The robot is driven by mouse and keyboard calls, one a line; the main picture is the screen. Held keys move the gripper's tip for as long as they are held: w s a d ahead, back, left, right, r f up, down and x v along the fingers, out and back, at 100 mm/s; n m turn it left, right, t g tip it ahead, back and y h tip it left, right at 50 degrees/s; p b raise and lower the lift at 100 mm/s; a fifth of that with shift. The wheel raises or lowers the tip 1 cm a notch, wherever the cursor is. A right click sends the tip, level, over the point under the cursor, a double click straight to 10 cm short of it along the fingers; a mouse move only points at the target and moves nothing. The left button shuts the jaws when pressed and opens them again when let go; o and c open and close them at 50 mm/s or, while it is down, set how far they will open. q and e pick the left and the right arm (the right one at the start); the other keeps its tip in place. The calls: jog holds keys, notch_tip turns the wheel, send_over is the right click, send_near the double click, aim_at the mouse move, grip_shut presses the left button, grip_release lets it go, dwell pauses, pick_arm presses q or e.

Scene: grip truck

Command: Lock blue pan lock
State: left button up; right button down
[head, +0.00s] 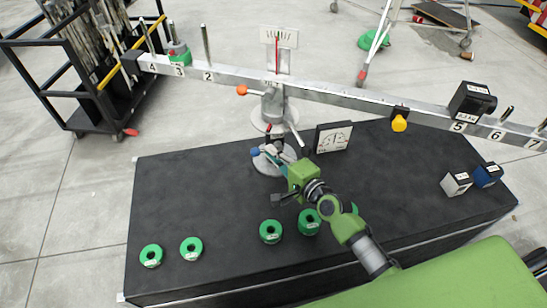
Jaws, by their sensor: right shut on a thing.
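The blue pan lock (256,152) is a small blue-ended handle low on the grey stand of a balance scale. My right arm reaches in from the lower right, and my right gripper (273,151) is at the lock, shut on its handle. The fingers partly hide the handle, so its exact angle is hard to tell. My left gripper is not in view.
The scale beam (340,97) spans above the black table (200,220), with an orange knob (242,90) and yellow knob (399,124). Green ring weights (151,256) lie in front. A small sign (333,137) stands right of the stand. White (456,184) and blue (487,175) blocks sit far right.

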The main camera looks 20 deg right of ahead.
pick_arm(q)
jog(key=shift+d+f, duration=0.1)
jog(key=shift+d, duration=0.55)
pick_arm(e)
jog(key=shift+r, duration=0.15)
jog(key=c, duration=2.2)
grip_release()
jog(key=shift+w, duration=0.1)
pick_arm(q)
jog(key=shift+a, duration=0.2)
pick_arm(e)
jog(key=shift+o, duration=0.2)
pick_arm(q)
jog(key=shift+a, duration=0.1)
pick_arm(e)
jog(key=v, duration=1.2)
